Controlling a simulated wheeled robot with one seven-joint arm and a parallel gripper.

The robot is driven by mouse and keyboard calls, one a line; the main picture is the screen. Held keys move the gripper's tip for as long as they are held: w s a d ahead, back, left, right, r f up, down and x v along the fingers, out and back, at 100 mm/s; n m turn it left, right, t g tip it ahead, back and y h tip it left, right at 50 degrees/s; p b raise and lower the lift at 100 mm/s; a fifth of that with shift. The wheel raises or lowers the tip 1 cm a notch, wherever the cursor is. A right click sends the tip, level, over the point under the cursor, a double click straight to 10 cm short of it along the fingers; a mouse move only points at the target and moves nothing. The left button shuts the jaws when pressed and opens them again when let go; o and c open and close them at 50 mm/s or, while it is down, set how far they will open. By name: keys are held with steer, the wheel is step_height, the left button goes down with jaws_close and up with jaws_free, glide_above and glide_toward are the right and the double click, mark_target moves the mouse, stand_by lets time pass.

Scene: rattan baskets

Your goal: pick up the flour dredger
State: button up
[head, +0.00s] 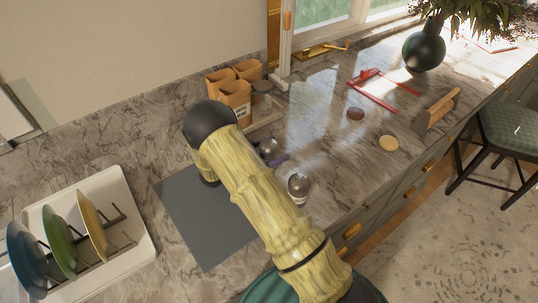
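A small silvery can with a pale label and a dark top (299,187), which looks like the flour dredger, stands upright on the marble counter just right of my arm. A second shiny metallic piece (268,149) sits farther back, partly hidden behind my arm, with a purple item (279,160) beside it; I cannot tell what it is. My yellow arm crosses the middle of the view, and its black joint hangs over the back of the grey mat. My gripper cannot be made out; the arm hides that area.
The grey mat (206,224) lies under my arm. A white dish rack (136,219) with upright plates is at left. Tan canisters (235,95) and a glass jar (262,100) stand at back.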

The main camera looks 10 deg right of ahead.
steer(key=c, duration=1)
steer(key=shift+o, duration=0.2)
steer(key=shift+r, duration=0.1)
step_height(320, 180, up, 10)
steer(key=shift+f+b, duration=0.1)
steer(key=shift+b, duration=0.8)
